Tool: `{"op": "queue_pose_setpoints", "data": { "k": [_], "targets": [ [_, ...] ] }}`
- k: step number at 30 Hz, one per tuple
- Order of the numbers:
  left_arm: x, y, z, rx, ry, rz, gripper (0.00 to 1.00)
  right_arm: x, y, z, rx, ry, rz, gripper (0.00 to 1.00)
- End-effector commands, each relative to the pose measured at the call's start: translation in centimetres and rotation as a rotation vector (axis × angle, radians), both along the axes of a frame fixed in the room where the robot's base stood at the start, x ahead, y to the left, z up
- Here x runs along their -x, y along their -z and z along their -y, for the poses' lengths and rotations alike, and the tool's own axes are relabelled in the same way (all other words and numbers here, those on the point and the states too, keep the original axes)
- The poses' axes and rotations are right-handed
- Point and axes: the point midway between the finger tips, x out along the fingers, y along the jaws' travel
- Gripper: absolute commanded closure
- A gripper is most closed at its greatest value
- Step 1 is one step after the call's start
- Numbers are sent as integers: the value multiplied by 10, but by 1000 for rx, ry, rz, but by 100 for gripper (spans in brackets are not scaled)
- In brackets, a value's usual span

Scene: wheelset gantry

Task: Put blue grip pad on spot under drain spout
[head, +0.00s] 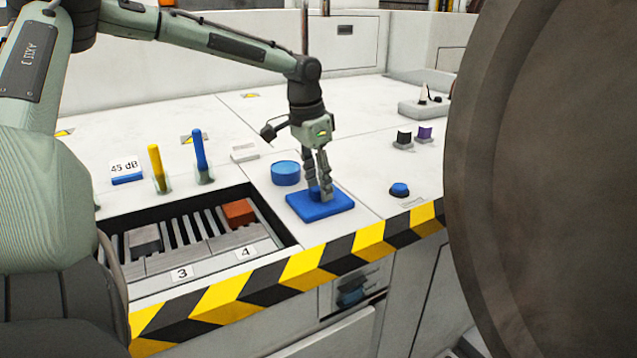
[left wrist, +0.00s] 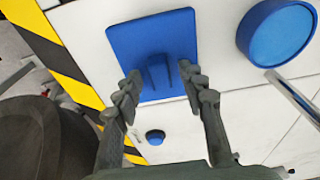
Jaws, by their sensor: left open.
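The blue grip pad (head: 333,208) is a flat square plate with a small raised grip in its middle. It lies on the white worktop near the striped front edge, and it also shows in the left wrist view (left wrist: 125,40). My left gripper (head: 319,186) points down over the pad. In the left wrist view its open fingers (left wrist: 160,80) stand on either side of the raised grip, with gaps showing. I cannot make out a drain spout for certain; a thin metal tube (left wrist: 293,95) shows near a round blue dish (left wrist: 278,32). My right gripper is not in view.
The round blue dish (head: 286,174) stands just behind the pad. A slotted recess (head: 190,232) with blocks lies to the left. Yellow and blue pegs (head: 158,168) stand behind it. A blue button (head: 400,189) is to the right. A large dark disc (head: 550,170) blocks the right side.

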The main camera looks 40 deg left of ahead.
Motion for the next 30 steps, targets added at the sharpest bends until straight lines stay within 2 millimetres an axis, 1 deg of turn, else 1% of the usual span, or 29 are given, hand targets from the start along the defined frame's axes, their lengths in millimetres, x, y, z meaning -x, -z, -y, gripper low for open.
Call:
{"op": "queue_pose_setpoints", "data": {
  "k": [5,8,12,15,18,23,30],
  "targets": [
    [2,-23,-1,0,0,5,60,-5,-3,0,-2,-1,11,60],
    [5,-45,-2,1,-1,6,60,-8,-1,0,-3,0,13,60],
    [9,-75,-3,0,0,5,60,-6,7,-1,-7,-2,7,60],
    [12,-94,-4,1,-1,4,60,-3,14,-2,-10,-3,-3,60],
    [14,-107,-5,1,-2,3,60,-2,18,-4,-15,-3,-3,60],
    [17,-119,-5,0,-1,1,60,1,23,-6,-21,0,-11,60],
    [17,-120,-5,0,-1,0,60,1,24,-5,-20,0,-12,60]
  ]
}}
